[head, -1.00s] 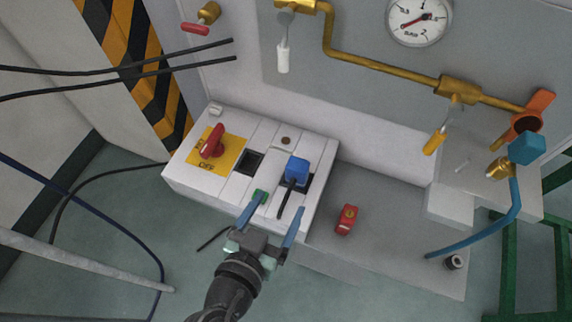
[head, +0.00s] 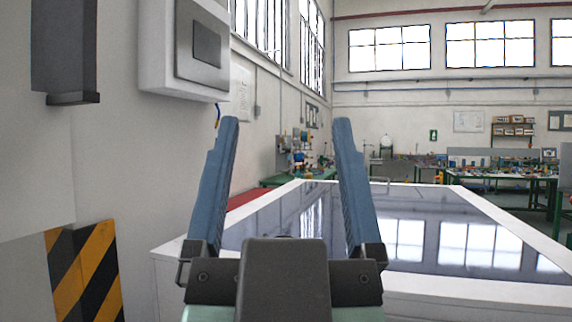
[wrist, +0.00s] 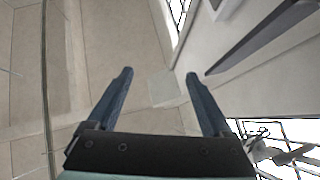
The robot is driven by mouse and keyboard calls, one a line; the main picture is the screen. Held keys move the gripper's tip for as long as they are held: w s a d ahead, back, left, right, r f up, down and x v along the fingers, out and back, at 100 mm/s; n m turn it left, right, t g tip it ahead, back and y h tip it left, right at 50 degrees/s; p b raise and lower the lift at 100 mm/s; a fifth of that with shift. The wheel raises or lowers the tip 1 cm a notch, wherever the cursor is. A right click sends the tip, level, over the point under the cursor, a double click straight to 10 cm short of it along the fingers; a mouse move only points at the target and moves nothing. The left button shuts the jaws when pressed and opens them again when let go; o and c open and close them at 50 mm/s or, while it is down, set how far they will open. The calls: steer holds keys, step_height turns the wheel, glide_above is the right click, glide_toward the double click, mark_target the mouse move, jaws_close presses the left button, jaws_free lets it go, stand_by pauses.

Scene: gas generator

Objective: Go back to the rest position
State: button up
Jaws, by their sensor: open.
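My gripper (head: 285,135) stands upright in the middle of the head view, its two blue fingers wide apart with nothing between them. In the wrist view my gripper (wrist: 158,75) is also open and empty, with only plain, pale surfaces behind the fingers. The generator panel, its switches and its valves are in neither view now.
A large white-edged table with a dark glossy top (head: 390,225) lies behind my gripper. A wall box (head: 190,45) and a yellow-black striped strip (head: 88,275) are at left. Workbenches (head: 500,172) stand far back at right.

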steer(key=shift+s+r, duration=0.5)
steer(key=shift+r, duration=0.1)
steer(key=shift+r, duration=0.1)
step_height(320, 180, up, 19)
steer(key=p, duration=1.9)
